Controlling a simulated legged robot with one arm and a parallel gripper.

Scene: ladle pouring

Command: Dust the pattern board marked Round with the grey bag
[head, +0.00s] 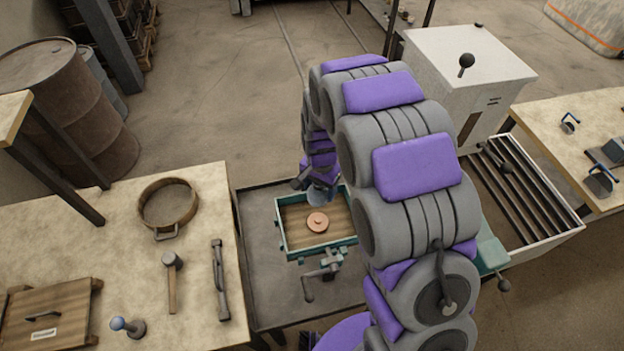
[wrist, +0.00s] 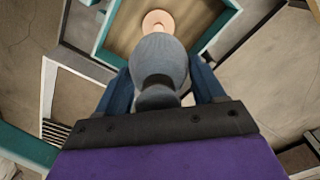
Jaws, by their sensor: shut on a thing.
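The grey bag (wrist: 158,62) is held between the jaws of my gripper (wrist: 160,85) in the wrist view, with its rounded end pointing out past the fingers. In the head view my gripper (head: 318,192) hangs above the far side of a board in a teal frame (head: 282,228). The board has a wooden face and a round pinkish disc (head: 317,222) near its middle. The disc also shows in the wrist view (wrist: 157,19), just beyond the bag. No mark reading Round can be made out on this board. My arm hides part of the area to its right.
A wooden bench at left holds a round sieve (head: 168,205), a mallet (head: 172,280), a blue-knobbed tool (head: 128,326) and a labelled wooden board (head: 50,318). A pale cabinet (head: 465,75) and a slatted bin (head: 520,190) stand at right. A clamp (head: 325,268) sits at the frame's near side.

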